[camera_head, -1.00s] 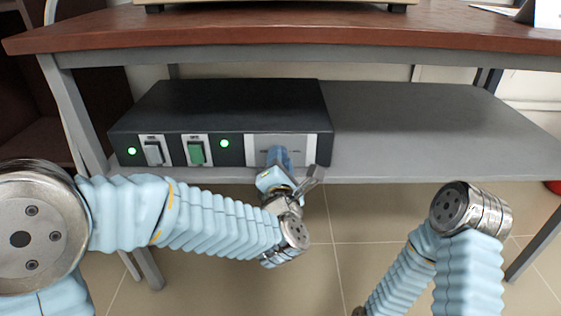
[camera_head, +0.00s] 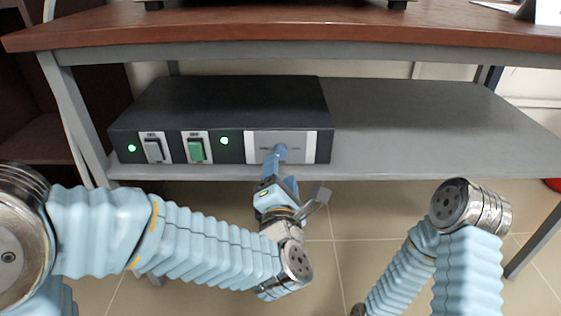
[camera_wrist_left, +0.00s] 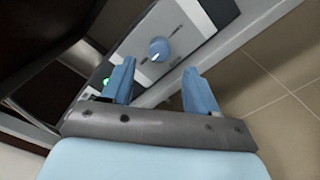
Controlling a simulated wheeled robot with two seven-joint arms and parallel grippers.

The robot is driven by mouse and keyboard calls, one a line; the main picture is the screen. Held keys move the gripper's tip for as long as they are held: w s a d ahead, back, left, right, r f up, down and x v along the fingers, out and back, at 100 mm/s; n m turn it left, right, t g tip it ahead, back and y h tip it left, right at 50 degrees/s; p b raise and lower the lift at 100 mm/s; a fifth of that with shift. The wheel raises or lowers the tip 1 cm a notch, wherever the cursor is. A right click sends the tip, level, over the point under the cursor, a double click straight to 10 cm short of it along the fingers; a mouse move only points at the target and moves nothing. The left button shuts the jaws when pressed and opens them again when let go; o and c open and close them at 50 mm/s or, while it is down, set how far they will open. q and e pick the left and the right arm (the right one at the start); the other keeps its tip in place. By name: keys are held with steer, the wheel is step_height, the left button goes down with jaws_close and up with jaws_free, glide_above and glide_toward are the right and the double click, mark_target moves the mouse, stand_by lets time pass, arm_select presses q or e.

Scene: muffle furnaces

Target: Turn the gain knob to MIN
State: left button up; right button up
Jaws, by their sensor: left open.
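The blue round gain knob (camera_wrist_left: 159,49) shows in the left wrist view on the light panel of the box, with a white pointer mark toward its lower left. In the head view the knob (camera_head: 281,149) is partly hidden by my gripper. My left gripper (camera_head: 279,174) is in front of the panel. In the left wrist view its two blue fingers (camera_wrist_left: 160,76) are spread apart and empty, with the knob beyond the gap between them and not gripped. The scale lettering is too small to read. My right arm is at the lower right; its gripper is out of view.
The black box (camera_head: 225,100) stands on the grey shelf (camera_head: 420,120) under the brown tabletop (camera_head: 300,38). Its front has a grey switch (camera_head: 153,150), a green switch (camera_head: 196,151) and green lights. The shelf right of the box is bare.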

arm_select(q)
steer(key=s, duration=0.8)
steer(key=w+a+f+m+g+h, duration=0.1)
steer(key=w+a+f+m+g, duration=0.2)
steer(key=f, duration=0.6)
steer(key=w+f+m+g+h, duration=0.1)
steer(key=w+f+m+g, duration=0.1)
steer(key=f+m, duration=0.55)
steer(key=w+a+f+m+g+h, duration=0.1)
steer(key=w+a+f+m+g, duration=0.15)
steer(key=f, duration=0.75)
steer(key=s+a+f+m+g+h, duration=0.1)
steer(key=s+a+f+m+g, duration=0.35)
steer(key=s+f, duration=0.45)
steer(key=s+a+f+m+g, duration=0.3)
steer(key=s+f+m+g, duration=0.3)
steer(key=f, duration=0.5)
step_height(320, 180, up, 18)
steer(key=s+d+p, duration=0.1)
steer(key=p, duration=1.6)
steer(key=shift+d+r+t+p, duration=0.15)
steer(key=shift+t+p, duration=0.25)
